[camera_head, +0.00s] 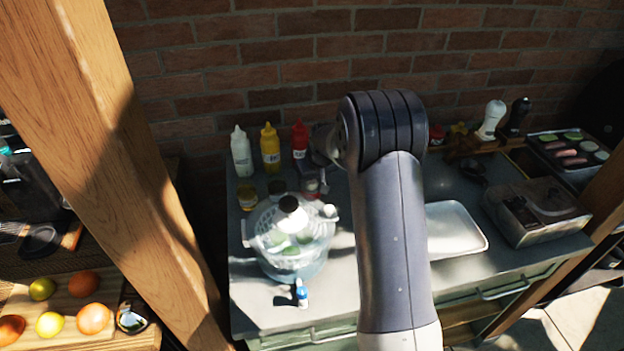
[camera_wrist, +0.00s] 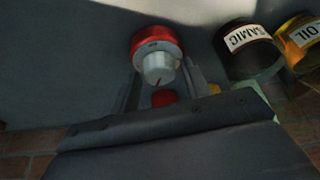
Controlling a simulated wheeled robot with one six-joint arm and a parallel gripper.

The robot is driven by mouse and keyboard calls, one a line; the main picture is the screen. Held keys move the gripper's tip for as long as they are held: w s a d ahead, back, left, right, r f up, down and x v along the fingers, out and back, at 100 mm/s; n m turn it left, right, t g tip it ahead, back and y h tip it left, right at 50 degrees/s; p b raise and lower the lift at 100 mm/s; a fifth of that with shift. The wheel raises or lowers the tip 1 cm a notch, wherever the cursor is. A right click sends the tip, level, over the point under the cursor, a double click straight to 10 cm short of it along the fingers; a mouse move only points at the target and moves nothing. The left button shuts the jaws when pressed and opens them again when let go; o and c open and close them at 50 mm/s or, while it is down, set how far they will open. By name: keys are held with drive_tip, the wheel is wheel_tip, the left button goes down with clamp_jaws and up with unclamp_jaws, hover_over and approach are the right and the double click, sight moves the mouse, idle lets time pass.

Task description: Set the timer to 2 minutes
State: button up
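The timer (camera_wrist: 157,39) has a red body and a pale silver knob (camera_wrist: 158,67) with a thin red mark. It shows in the upper middle of the wrist view. My gripper (camera_wrist: 161,73) is open, with one finger on each side of the knob. Small gaps seem to show between fingers and knob; whether either touches is hard to tell. The knob's scale is too small to read. In the head view my arm covers much of this area, and a small red and silver thing (camera_head: 312,186), likely the timer, shows beside it.
Dark and yellow labelled jars (camera_wrist: 248,48) (camera_wrist: 301,40) stand close to the timer. In the head view a salad spinner (camera_head: 290,240), a small blue bottle (camera_head: 302,293), sauce bottles (camera_head: 270,148) and a white tray (camera_head: 455,230) surround my arm. A brick wall (camera_head: 240,75) is behind.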

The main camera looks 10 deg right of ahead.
drive_tip(key=shift+o, duration=0.8)
drive_tip(key=shift+r, duration=0.1)
drive_tip(key=b+v, duration=0.2)
drive_tip(key=v, duration=0.8)
drive_tip(key=shift+s+r, duration=0.2)
